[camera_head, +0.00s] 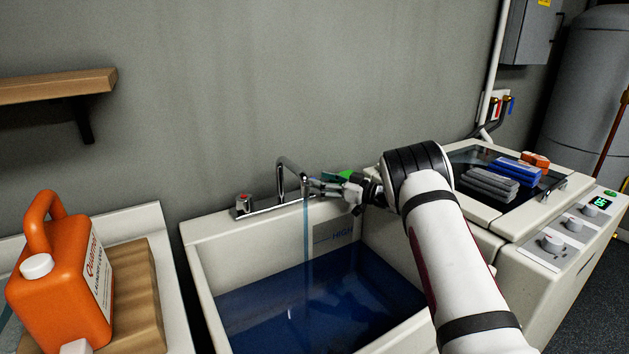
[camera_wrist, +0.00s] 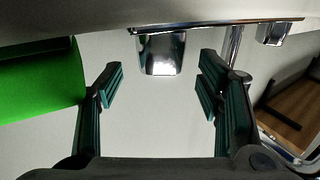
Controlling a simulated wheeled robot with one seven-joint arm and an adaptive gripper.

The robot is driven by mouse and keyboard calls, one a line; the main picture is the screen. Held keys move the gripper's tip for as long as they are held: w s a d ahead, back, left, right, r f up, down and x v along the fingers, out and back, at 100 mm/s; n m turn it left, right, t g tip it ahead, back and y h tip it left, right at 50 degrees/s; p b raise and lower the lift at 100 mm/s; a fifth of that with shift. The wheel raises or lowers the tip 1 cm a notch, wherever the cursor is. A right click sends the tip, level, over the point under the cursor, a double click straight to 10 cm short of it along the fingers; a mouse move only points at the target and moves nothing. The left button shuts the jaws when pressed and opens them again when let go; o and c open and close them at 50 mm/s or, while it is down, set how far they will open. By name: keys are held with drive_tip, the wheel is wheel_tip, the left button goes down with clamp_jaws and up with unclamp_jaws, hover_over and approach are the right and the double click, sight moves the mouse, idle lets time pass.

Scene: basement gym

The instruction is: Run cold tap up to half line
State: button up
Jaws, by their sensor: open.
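The white sink (camera_head: 190,229) holds deep blue water (camera_head: 320,300). A plate marked HIGH (camera_head: 334,233) is on its back wall, above the water surface; no half line can be made out. A thin stream (camera_head: 306,225) falls from the chrome spout (camera_head: 281,175), so water is running. The red-marked tap handle (camera_head: 243,204) is left of the spout. My gripper (camera_head: 322,187) is at the right of the spout, hiding the other handle. In the wrist view, my gripper (camera_wrist: 160,88) is open, with that chrome handle (camera_wrist: 161,55) between and beyond its fingertips, apparently untouched.
A green object (camera_wrist: 40,82) is close beside one finger. An orange jug (camera_head: 60,275) stands on a wooden board (camera_head: 136,290) at left. A white unit with knobs (camera_head: 553,243) and folded cloths (camera_head: 488,184) stands at right. A wooden shelf (camera_head: 60,85) is on the wall.

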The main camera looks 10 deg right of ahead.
drive_tip(key=shift+v, duration=2.1)
drive_tip(key=shift+f, duration=0.1)
drive_tip(key=shift+s+d, duration=0.1)
drive_tip(key=a+r+m+t+h+p, duration=0.5)
drive_tip(key=r+m+t+h+p, duration=0.1)
drive_tip(key=t, duration=0.2)
drive_tip(key=s+a+f+m+g+h+p, duration=0.2)
drive_tip(key=s+a+f+m+h+p, duration=0.15)
drive_tip(key=s+f+m+h, duration=0.55)
drive_tip(key=w+d+r+n, duration=0.1)
drive_tip(key=w, duration=0.4)
drive_tip(key=w+r+n+h+b, duration=0.1)
drive_tip(key=w, duration=0.3)
drive_tip(key=w+d+n+h+b, duration=0.1)
drive_tip(key=w, duration=0.4)
drive_tip(key=shift+w+d+r, duration=0.35)
drive_tip(key=shift+d+r, duration=0.05)
